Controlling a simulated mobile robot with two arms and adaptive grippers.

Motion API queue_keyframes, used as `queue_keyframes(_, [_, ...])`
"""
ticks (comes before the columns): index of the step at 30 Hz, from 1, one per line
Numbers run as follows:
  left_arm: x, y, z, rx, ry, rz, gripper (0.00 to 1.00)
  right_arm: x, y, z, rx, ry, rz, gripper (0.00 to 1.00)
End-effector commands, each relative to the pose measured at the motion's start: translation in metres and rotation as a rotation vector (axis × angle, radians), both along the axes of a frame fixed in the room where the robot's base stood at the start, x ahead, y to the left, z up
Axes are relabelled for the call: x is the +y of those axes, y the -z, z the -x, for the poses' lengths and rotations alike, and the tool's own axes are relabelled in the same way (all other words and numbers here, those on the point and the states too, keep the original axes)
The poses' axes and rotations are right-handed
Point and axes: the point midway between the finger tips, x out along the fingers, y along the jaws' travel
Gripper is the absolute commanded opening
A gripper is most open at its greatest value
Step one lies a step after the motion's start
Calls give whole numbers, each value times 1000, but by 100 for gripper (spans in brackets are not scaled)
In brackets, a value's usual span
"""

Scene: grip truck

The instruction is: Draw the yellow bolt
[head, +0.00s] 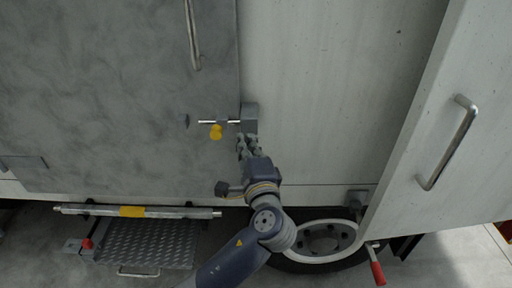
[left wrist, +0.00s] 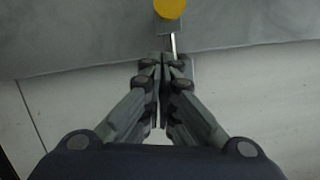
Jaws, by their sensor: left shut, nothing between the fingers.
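The yellow bolt shows as a silver rod (head: 228,122) with a yellow knob (head: 216,132) on the grey panel. The rod reaches right to a grey catch block (head: 250,117) at the panel's edge. In the left wrist view the yellow knob (left wrist: 170,8) is at the top, and the rod (left wrist: 173,44) runs down from it towards the fingers. My left gripper (head: 243,140) is shut and empty, just below the catch block and to the right of the knob. It also shows in the left wrist view (left wrist: 162,62). The fingertips partly hide the block there. My right gripper is not in view.
A white door with a metal handle (head: 447,142) juts out on the right. A wheel (head: 322,238) and a red-gripped lever (head: 377,270) are below it. A metal step (head: 150,243) with a yellow-marked bar (head: 132,211) sits at the lower left.

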Motion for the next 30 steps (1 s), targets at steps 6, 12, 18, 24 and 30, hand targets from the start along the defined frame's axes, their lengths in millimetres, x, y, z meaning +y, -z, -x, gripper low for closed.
queue_keyframes(6, [20, -5, 1, 0, 0, 1, 0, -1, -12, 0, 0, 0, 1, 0])
queue_keyframes(12, [23, -5, 1, 0, 1, 1, 0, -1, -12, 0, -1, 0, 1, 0])
queue_keyframes(18, [23, -4, 1, 0, 1, 1, 0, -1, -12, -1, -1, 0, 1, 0])
queue_keyframes(24, [49, -5, 1, 3, -5, 0, 0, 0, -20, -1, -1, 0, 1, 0])
queue_keyframes(30, [81, -5, 2, 2, -2, 0, 0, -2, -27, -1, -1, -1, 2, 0])
